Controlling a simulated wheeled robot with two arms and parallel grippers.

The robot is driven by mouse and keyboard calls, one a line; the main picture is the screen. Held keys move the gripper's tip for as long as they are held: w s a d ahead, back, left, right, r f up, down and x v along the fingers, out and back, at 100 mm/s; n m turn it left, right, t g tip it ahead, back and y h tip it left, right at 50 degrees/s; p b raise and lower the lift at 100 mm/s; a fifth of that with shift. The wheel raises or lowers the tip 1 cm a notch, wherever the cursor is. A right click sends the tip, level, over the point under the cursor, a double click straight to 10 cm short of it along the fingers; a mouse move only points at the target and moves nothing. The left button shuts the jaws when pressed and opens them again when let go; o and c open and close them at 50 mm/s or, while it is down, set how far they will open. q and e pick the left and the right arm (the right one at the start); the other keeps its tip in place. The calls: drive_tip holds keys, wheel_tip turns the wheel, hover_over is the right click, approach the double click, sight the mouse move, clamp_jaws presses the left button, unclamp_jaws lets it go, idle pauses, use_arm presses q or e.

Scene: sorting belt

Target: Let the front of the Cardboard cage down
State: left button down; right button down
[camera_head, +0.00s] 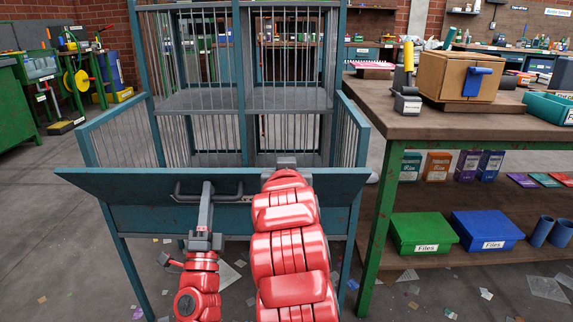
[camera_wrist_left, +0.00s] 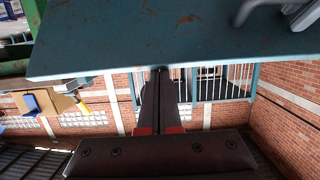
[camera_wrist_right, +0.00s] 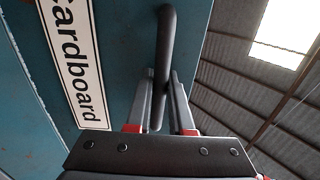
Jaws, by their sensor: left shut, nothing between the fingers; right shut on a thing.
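The teal front panel (camera_head: 110,184) of the barred cage (camera_head: 240,101) leans out towards me, its top edge in front of the side walls. A dark bar handle (camera_head: 233,196) is on its outer face; it also shows in the right wrist view (camera_wrist_right: 166,45), beside a white label (camera_wrist_right: 78,65) reading "ardboard". My right gripper (camera_head: 207,190) is shut on the handle. My left gripper (camera_head: 287,163) is shut and empty at the panel's top edge, right of the handle. The left wrist view shows its closed fingers (camera_wrist_left: 158,90) beside the panel (camera_wrist_left: 150,35).
A workbench (camera_head: 440,124) with a cardboard box (camera_head: 445,75) stands close to the cage's right. Green (camera_head: 420,233) and blue (camera_head: 487,230) file boxes sit on its lower shelf. Scraps litter the grey floor. Floor left of the cage is mostly open.

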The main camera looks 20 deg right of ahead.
use_arm(q)
drive_tip(key=shift+f, duration=0.4)
use_arm(e)
drive_tip(key=c, duration=1.1)
unclamp_jaws()
drive_tip(key=shift+d+r, duration=0.1)
drive_tip(key=shift+r, duration=0.15)
drive_tip(key=shift+s, duration=0.1)
